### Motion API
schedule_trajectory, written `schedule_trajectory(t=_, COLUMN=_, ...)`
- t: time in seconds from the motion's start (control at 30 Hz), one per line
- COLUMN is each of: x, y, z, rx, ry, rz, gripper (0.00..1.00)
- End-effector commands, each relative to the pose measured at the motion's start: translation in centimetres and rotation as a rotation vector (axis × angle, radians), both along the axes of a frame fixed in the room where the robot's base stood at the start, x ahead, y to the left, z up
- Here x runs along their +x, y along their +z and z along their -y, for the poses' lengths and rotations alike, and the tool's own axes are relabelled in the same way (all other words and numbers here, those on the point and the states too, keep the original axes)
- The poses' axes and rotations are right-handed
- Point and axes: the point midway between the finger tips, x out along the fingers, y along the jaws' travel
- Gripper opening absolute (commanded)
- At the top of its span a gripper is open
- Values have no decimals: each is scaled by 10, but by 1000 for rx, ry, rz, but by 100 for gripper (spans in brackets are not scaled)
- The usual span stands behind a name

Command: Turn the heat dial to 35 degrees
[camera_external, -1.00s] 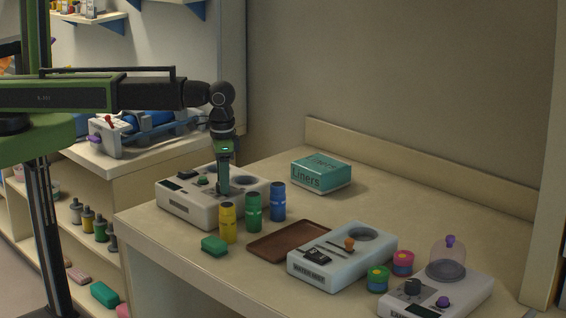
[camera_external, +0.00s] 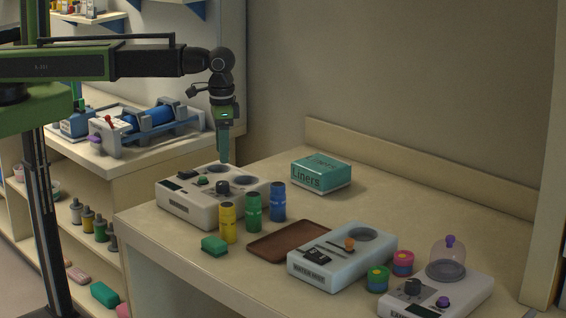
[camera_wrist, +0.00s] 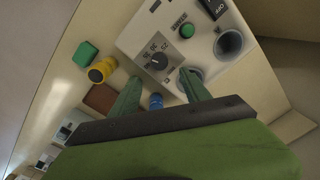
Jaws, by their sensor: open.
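The heat dial (camera_external: 222,187) is a dark round knob on the white device (camera_external: 190,208) at the left of the counter. In the wrist view the dial (camera_wrist: 158,61) shows with a ring of printed numbers around it; its exact setting is too small to read surely. My gripper (camera_external: 225,158) is above the device, apart from the dial and pointing down. In the wrist view the two green fingers of my gripper (camera_wrist: 160,90) are spread apart with nothing held between them.
The device also has a green button (camera_wrist: 187,31) and round wells (camera_wrist: 229,43). Yellow (camera_external: 228,223), green (camera_external: 253,212) and blue (camera_external: 278,202) bottles stand close in front. A brown tray (camera_external: 280,246) and a liners box (camera_external: 321,173) are to the right.

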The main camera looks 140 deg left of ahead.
Motion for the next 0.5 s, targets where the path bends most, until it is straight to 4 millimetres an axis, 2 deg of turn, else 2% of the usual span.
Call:
schedule_trajectory(t=0.03, x=1, y=24, z=0, rx=0, ry=0, rz=0, gripper=55)
schedule_trajectory(t=0.23, x=2, y=66, z=1, rx=0, ry=0, rz=0, gripper=55)
schedule_trajectory(t=0.37, x=3, y=82, z=2, rx=0, ry=0, rz=0, gripper=55)
schedule_trajectory(t=0.5, x=3, y=84, z=2, rx=0, ry=0, rz=0, gripper=55)
